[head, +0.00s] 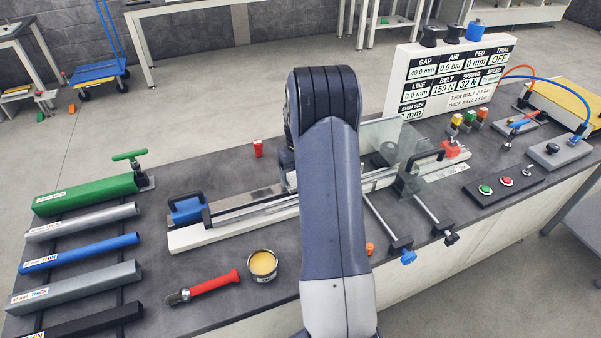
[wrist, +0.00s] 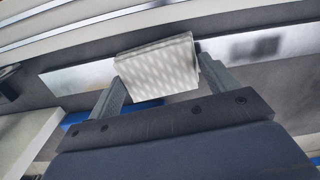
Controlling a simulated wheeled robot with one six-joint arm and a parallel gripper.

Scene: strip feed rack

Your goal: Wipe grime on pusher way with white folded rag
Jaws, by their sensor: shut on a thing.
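The white folded rag (wrist: 158,66) is between the two fingers of my gripper (wrist: 163,80) in the wrist view, and the gripper is shut on it. The pusher way is a shiny metal strip (wrist: 78,76) running behind the rag; in the head view a bright length of it (head: 256,196) shows left of my arm. Dark grime (wrist: 262,47) smudges the strip just right of the rag in the wrist view. I cannot tell whether the rag touches the way. My arm hides the gripper and rag in the head view.
A blue pusher block (head: 188,211) with a black handle sits at the rack's left end. A clear guard (head: 412,160) and clamps stand right of my arm. A tin (head: 262,265) and a red-handled tool (head: 213,284) lie in front, with tubes (head: 80,253) at left.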

